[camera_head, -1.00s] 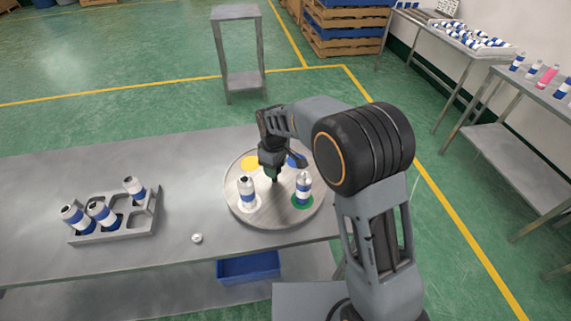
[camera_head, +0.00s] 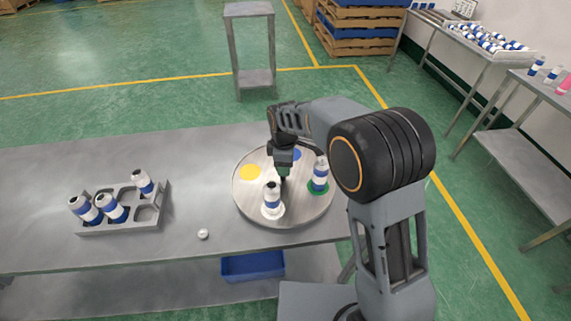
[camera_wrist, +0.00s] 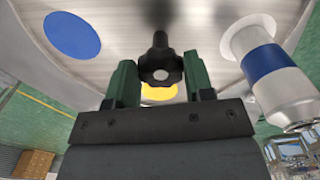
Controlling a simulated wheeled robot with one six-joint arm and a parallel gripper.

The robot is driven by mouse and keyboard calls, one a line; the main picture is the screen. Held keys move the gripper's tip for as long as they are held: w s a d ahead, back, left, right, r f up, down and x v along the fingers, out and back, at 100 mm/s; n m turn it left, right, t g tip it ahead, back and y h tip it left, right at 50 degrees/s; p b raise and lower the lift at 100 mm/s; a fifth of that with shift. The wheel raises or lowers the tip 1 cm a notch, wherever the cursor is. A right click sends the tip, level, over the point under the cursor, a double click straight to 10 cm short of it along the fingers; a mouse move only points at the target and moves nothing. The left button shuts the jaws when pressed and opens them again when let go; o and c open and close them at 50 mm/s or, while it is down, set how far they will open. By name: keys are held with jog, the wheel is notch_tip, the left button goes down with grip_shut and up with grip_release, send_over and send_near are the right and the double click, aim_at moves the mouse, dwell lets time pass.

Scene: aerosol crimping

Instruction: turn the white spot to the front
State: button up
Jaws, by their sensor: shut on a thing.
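The round turntable (camera_head: 244,200) stands on the metal table and carries coloured spots. The white spot (camera_head: 272,214) is at its front, slightly left of the middle in the head view, with a blue-banded can (camera_head: 271,197) upright on it. The white spot also shows at upper right in the wrist view (camera_wrist: 238,35). My gripper (camera_wrist: 160,70) is shut on the black knob (camera_wrist: 160,60) at the turntable's centre. In the head view my gripper (camera_head: 284,176) is over the centre and mostly hides the knob.
A second can (camera_head: 320,172) stands on the green spot at right. The yellow spot (camera_head: 250,172) and blue spot (camera_head: 295,153) look empty. A grey rack (camera_head: 120,226) with several cans and a small white ball (camera_head: 203,234) lie left of the turntable.

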jog(key=shift+w+a+n, duration=0.1)
jog(key=shift+n, duration=1.6)
jog(key=shift+r+n, duration=0.1)
jog(key=shift+n, duration=0.5)
jog(key=o, duration=1.3)
jog(key=shift+b, duration=0.3)
notch_tip(320, 180, up, 14)
jog(key=shift+b, duration=0.35)
